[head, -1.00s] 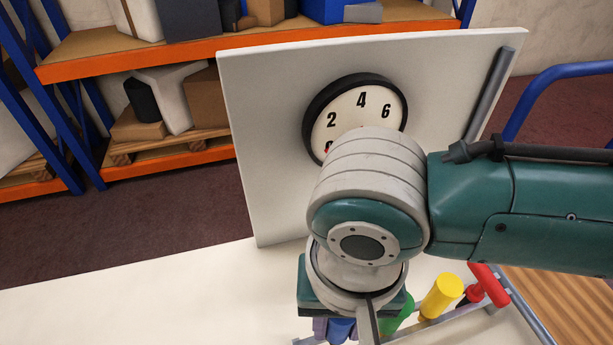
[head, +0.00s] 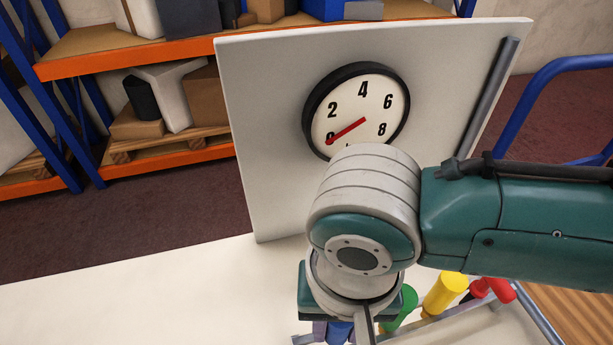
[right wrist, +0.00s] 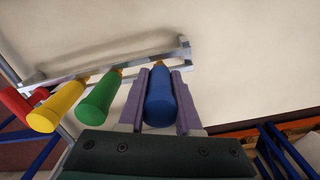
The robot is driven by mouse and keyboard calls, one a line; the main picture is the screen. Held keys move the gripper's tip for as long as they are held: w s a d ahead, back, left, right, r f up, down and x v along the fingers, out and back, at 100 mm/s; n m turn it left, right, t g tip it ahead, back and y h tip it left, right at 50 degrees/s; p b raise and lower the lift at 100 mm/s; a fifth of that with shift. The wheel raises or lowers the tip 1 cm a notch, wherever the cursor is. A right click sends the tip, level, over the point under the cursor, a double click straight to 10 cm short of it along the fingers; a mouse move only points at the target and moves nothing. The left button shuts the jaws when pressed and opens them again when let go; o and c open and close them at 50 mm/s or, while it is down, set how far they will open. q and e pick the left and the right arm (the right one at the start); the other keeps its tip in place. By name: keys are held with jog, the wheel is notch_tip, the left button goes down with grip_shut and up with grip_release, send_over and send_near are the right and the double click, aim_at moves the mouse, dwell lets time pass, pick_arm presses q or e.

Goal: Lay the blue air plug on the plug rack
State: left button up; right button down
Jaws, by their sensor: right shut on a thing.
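The blue air plug (right wrist: 160,102) is between the purple fingers of my right gripper (right wrist: 159,78), which is shut on it. In the head view my right gripper (head: 322,328) points down at the bottom edge, with a little of the blue plug showing. The plug rack (right wrist: 98,76) is a metal rail frame holding the green plug (right wrist: 100,98), the yellow plug (right wrist: 58,104) and a red plug (right wrist: 20,106). The blue plug's tip is at the rack's rail, beside the green plug; I cannot tell whether it touches. My left gripper is not in view.
A white panel with a round gauge (head: 355,110) stands behind the arm; its red needle points lower left. The pale table (head: 130,300) is clear to the left. Orange and blue shelving (head: 140,50) with boxes stands behind.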

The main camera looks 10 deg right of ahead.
jog(key=shift+f+b, duration=0.35)
jog(key=shift+f, duration=0.35)
jog(key=c, duration=0.5)
grip_release()
notch_tip(320, 180, up, 10)
jog(key=shift+p, duration=1)
